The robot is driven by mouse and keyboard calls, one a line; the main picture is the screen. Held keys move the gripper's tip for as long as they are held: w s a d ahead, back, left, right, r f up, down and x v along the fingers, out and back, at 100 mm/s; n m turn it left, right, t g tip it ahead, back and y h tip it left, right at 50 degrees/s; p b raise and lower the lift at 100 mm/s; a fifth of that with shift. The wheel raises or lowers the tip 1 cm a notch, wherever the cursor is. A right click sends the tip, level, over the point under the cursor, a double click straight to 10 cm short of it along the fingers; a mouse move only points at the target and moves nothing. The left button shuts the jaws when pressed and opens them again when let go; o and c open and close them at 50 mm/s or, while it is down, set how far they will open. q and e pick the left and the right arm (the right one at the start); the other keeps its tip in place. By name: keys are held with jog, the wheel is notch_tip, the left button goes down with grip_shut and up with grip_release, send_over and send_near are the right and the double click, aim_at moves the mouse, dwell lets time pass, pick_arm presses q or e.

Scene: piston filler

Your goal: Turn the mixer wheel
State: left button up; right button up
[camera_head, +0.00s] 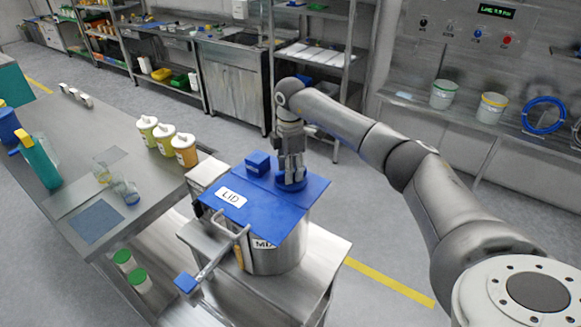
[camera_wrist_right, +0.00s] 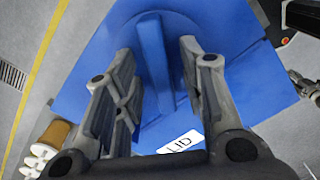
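A round blue wheel (camera_head: 288,185) with a raised straight bar sits on the right part of the blue lid (camera_head: 262,213) of the steel mixer (camera_head: 275,262). My right gripper (camera_head: 291,172) points down over the wheel. In the right wrist view the wheel (camera_wrist_right: 172,30) and its bar lie between the fingers of the gripper (camera_wrist_right: 157,60). The fingers are open, one on each side of the bar, with a gap visible on both sides. The fingertips' exact height over the wheel is hard to tell. My left gripper is not in view.
A blue block (camera_head: 257,163) stands on the lid left of my right gripper. A metal lever with a blue end (camera_head: 186,283) sticks out at the mixer's front left. Bottles with white caps (camera_head: 165,138) stand on the steel table (camera_head: 60,215) to the left.

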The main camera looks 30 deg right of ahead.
jog(key=shift+c, duration=0.4)
grip_shut()
jog(key=shift+n, duration=0.3)
jog(key=n+b, duration=0.2)
jog(key=n, duration=0.2)
jog(key=shift+n, duration=0.3)
jog(key=n+b, duration=0.1)
jog(key=n, duration=0.5)
jog(key=shift+b, duration=0.3)
jog(key=n, duration=0.3)
jog(key=shift+n+b, duration=0.4)
jog(key=n, duration=0.3)
jog(key=shift+n+b, duration=0.35)
jog(key=shift+n, duration=0.05)
jog(key=n, duration=0.5)
jog(key=shift+n+b, duration=0.35)
jog(key=shift+n, duration=0.05)
